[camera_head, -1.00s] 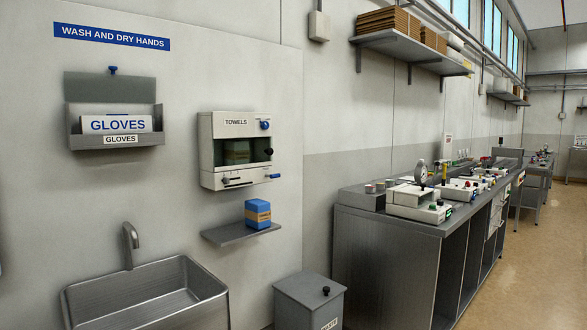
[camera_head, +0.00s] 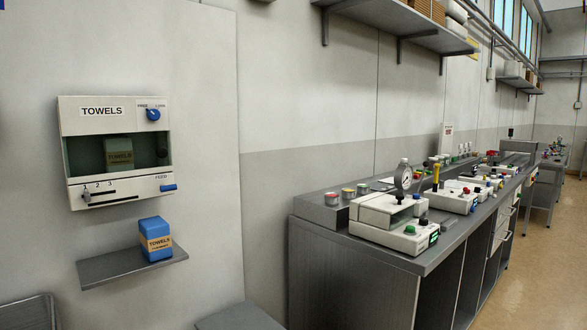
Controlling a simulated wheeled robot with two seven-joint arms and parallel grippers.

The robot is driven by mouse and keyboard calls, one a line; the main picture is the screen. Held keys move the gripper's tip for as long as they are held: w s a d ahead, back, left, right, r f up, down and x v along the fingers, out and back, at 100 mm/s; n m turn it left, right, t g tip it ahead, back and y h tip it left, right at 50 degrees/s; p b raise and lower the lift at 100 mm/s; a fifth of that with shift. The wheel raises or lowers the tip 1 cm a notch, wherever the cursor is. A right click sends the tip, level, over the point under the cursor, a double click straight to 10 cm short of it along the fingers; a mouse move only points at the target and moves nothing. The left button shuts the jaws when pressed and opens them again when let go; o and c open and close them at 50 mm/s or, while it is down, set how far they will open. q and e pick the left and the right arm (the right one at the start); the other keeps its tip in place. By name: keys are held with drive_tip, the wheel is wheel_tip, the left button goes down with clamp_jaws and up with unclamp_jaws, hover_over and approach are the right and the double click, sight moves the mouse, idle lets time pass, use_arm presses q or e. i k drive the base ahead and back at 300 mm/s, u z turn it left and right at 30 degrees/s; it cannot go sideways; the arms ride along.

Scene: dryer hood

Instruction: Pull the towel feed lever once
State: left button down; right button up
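The towel dispenser (camera_head: 118,150) is a white box on the wall at the left, labelled TOWELS. A small blue lever (camera_head: 168,188) sticks out at its lower right, under the word FEED. A blue knob (camera_head: 153,114) sits at its upper right, beside small lettering. A slider (camera_head: 87,196) with marks 1, 2, 3 is at its lower left. Behind the dark window (camera_head: 88,152) stands a towel pack (camera_head: 118,153); a black knob (camera_head: 162,152) is at the window's right side. Neither of my grippers is in view.
A blue TOWELS pack (camera_head: 155,239) stands on a small grey shelf (camera_head: 105,270) below the dispenser. A sink edge (camera_head: 30,312) and a grey bin top (camera_head: 238,318) are at the bottom. A metal bench (camera_head: 350,268) with several devices stands right; floor (camera_head: 540,250) is clear beyond.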

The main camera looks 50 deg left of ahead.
sight(172, 187)
drive_tip(key=u, duration=0.25)
drive_tip(key=i, duration=1.65)
drive_tip(key=u, duration=1.7)
drive_tip(key=i, duration=0.65)
drive_tip(key=u, duration=0.65)
